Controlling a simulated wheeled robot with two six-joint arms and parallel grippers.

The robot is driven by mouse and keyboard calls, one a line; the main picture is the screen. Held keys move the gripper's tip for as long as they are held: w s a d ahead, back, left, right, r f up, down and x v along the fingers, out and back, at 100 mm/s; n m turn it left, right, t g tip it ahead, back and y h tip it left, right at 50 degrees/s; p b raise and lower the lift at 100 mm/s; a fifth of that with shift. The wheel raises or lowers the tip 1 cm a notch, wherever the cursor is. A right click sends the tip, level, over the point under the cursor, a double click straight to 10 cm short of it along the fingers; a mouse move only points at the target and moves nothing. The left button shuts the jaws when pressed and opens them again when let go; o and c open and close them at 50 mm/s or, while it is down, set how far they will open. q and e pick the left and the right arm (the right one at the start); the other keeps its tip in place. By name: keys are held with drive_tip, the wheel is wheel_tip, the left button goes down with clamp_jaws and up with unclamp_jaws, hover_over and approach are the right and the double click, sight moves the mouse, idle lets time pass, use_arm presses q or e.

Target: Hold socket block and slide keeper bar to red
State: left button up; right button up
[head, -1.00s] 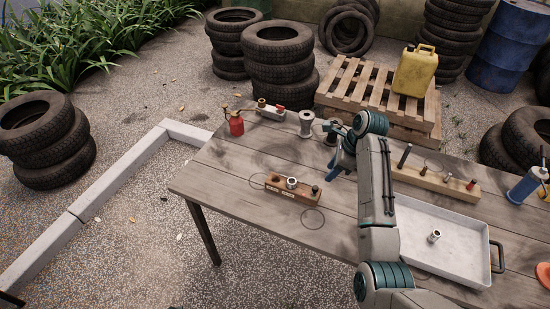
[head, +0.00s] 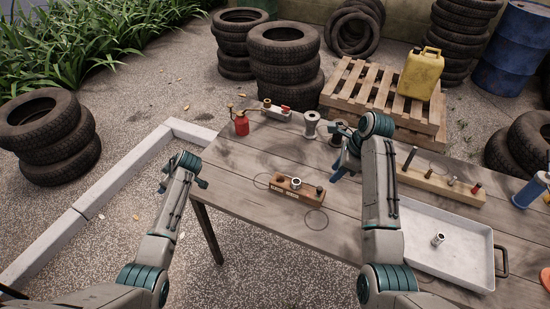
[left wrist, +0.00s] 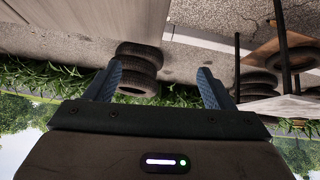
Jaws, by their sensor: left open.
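A short wooden block (head: 284,196) with a metal ring, a dark hole and a dark knob lies mid-table; I take it as the socket block. A small pale bar-like piece with red parts (head: 285,110) lies at the table's back edge; I cannot tell whether it is the keeper bar. My left gripper (left wrist: 160,70) is open and empty in the left wrist view; in the head view it is off the table's left edge, apart from the block. My right gripper (head: 339,172) is right of the block; its jaws are partly hidden by my arm.
A red oil can (head: 241,124) and a grey spool (head: 311,126) stand at the back. A wooden rail (head: 440,187) with pegs, one red, is at right. A white tray (head: 465,258) holds a small metal cylinder (head: 438,239). The table's left front is clear.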

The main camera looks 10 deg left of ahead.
sight(277, 179)
use_arm(q)
drive_tip(key=w+d+r+h, duration=0.1)
drive_tip(key=d, duration=0.5)
drive_tip(key=w+d+r+g+h, duration=0.1)
drive_tip(key=w+d+h, duration=0.1)
drive_tip(key=d, duration=0.5)
drive_tip(key=w+d+h, duration=0.1)
drive_tip(key=w+d, duration=0.1)
drive_tip(key=d, duration=0.5)
drive_tip(key=shift+w+d+r+g+h, duration=0.1)
drive_tip(key=shift+r+g+h, duration=0.2)
drive_tip(key=shift+r, duration=0.1)
drive_tip(key=d+r+m+g+h, duration=0.1)
drive_tip(key=d+r+h, duration=0.4)
drive_tip(key=d, duration=1.2)
drive_tip(key=f, duration=0.3)
drive_tip(key=f+y, duration=0.1)
drive_tip(key=f, duration=0.2)
drive_tip(key=f+y, duration=0.1)
drive_tip(key=f, duration=0.2)
drive_tip(key=shift+w+a, duration=0.15)
drive_tip(key=shift+w, duration=0.2)
drive_tip(key=shift+r, duration=0.1)
